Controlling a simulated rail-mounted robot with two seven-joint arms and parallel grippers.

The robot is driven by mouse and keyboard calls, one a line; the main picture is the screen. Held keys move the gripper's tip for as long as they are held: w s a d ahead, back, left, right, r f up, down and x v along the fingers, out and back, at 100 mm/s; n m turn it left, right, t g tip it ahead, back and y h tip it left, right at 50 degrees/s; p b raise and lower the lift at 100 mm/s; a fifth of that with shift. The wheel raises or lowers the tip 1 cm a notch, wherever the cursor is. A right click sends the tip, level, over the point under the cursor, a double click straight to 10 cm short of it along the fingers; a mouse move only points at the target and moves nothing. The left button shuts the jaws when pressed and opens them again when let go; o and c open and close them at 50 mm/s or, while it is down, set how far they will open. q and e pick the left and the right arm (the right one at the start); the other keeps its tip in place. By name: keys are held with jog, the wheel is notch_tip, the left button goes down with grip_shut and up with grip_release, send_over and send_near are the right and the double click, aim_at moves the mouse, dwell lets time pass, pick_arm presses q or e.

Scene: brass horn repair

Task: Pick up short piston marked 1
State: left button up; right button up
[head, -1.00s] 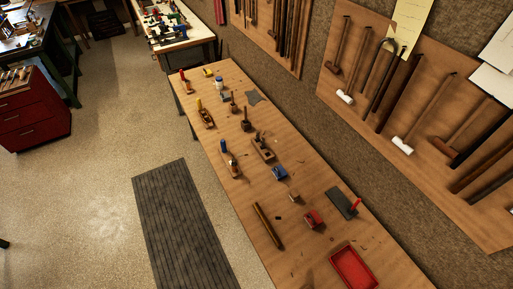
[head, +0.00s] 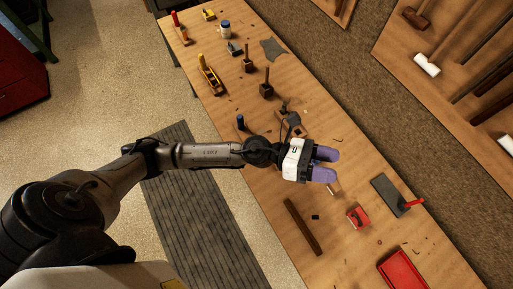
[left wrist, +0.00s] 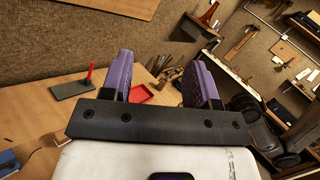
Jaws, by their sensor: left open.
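I cannot make out a piston marked 1 in either view. My left gripper (head: 330,165) reaches over the wooden workbench (head: 352,262) from the left in the head view. Its two purple fingers are apart, with nothing between them. In the left wrist view the open fingers (left wrist: 161,75) point out over the bench, towards a red tray. The left hand and wrist hide part of the bench's middle and some tools there. My right gripper is in neither view.
Near the gripper lie a long brown bar (head: 303,227), a small dark block (head: 316,217), a red block (head: 358,217) and a grey plate (head: 386,194) with a red handle. The red tray (head: 381,266) is at the near end. Hand planes stand farther along. Mallets hang on the wall.

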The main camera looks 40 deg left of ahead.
pick_arm(q)
jog(key=a+f+m+g+y+b, duration=0.45)
jog(key=f+m+g+y, duration=0.3)
jog(key=f+m, duration=0.7)
jog(key=w+a+f+m+y+b, duration=0.1)
jog(key=w+a+f+y, duration=0.1)
jog(key=a+y, duration=0.35)
jog(key=w+a+f+m+g+y+b, duration=0.1)
jog(key=w+a+f+m+y, duration=0.15)
jog(key=a, duration=0.55)
jog(key=w+a+f+m+y+b, duration=0.1)
jog(key=a+f+y, duration=0.2)
jog(key=a, duration=0.4)
jog(key=f, duration=0.4)
jog(key=a+f, duration=0.1)
jog(key=f, duration=0.2)
jog(key=shift+w, duration=0.1)
jog(key=shift+s+f+p, duration=0.2)
jog(key=shift+f+p, duration=0.2)
jog(key=shift+f, duration=2.75)
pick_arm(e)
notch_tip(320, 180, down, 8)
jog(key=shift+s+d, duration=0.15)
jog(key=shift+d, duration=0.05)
